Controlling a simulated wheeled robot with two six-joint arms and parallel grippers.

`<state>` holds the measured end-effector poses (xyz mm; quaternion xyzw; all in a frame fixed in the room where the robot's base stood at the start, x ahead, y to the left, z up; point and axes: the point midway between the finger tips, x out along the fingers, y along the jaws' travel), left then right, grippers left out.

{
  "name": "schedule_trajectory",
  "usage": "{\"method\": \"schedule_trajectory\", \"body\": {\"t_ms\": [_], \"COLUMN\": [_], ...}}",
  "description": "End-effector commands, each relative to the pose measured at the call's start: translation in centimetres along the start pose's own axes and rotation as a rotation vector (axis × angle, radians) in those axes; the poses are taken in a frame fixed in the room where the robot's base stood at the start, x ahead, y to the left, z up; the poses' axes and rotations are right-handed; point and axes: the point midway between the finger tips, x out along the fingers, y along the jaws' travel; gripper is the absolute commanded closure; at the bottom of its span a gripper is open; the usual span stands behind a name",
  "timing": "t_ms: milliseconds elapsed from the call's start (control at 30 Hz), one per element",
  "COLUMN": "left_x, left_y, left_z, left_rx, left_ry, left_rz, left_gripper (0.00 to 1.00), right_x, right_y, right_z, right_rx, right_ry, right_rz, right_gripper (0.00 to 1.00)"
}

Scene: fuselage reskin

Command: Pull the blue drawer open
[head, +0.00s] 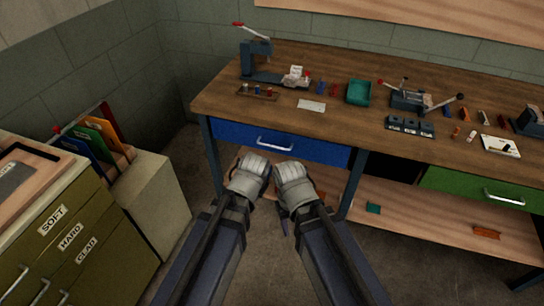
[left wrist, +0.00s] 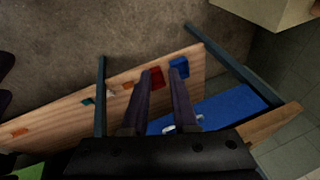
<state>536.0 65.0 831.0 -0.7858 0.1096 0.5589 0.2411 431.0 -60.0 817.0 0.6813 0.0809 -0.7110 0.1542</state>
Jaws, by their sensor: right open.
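The blue drawer (head: 318,151) sits under the left part of the workbench top, its front looking flush with the bench and closed. Its pale bar handle (head: 275,144) is in the middle of the front. In the left wrist view, the blue drawer (left wrist: 232,107) shows on the right and its handle (left wrist: 185,128) is partly hidden behind a finger. My left gripper (left wrist: 166,72) has its two fingers apart with nothing between them. In the head view its jaws are hidden by the wrist. My right gripper (head: 283,222) hangs below its wrist, open, apart from the drawer.
The workbench (head: 340,125) carries a press (head: 257,60), a teal tray (head: 358,92) and several small parts. A green drawer (head: 480,189) is at the right. A lower shelf (head: 410,215) runs below. An olive cabinet (head: 75,255) stands at the left. Bench legs flank the blue drawer.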

Motion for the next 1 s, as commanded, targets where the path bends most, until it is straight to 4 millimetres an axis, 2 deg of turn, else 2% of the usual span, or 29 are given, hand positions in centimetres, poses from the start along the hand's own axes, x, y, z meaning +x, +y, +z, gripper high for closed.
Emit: {"method": "schedule_trajectory", "body": {"t_ms": [33, 100, 200, 400, 567, 700, 833, 1000], "left_x": [4.1, 6.4, 9.2, 13.2, 15.2, 16.2, 16.5, 16.4], "left_y": [-0.3, -1.3, -2.8, -4.8, -5.5, -5.2, -4.5, -3.7], "left_z": [-1.1, -3.0, -5.8, -10.8, -13.9, -15.8, -16.9, -17.5], "left_rx": [0.038, 0.099, 0.190, 0.392, 0.565, 0.710, 0.820, 0.912], "left_ry": [0.071, 0.169, 0.305, 0.554, 0.732, 0.867, 0.961, 1.041], "left_rz": [-0.041, -0.102, -0.199, -0.416, -0.609, -0.778, -0.911, -1.026], "left_gripper": [0.73, 0.73, 0.73, 0.73, 0.73, 0.73, 0.73, 0.73], "right_x": [4.1, 6.7, 10.3, 17.6, 23.4, 27.9, 31.0, 33.3], "right_y": [-0.4, -0.6, -1.0, -1.7, -2.2, -2.6, -2.9, -3.1], "right_z": [-0.2, -0.4, -0.6, -1.1, -1.4, -1.7, -1.9, -2.0], "right_rx": [-0.001, -0.002, -0.004, -0.007, -0.009, -0.011, -0.013, -0.014], "right_ry": [0.000, 0.001, 0.001, 0.002, 0.003, 0.003, 0.004, 0.004], "right_rz": [0.000, 0.001, 0.001, 0.002, 0.002, 0.003, 0.003, 0.003], "right_gripper": [0.50, 0.50, 0.50, 0.50, 0.50, 0.50, 0.50, 0.50]}}
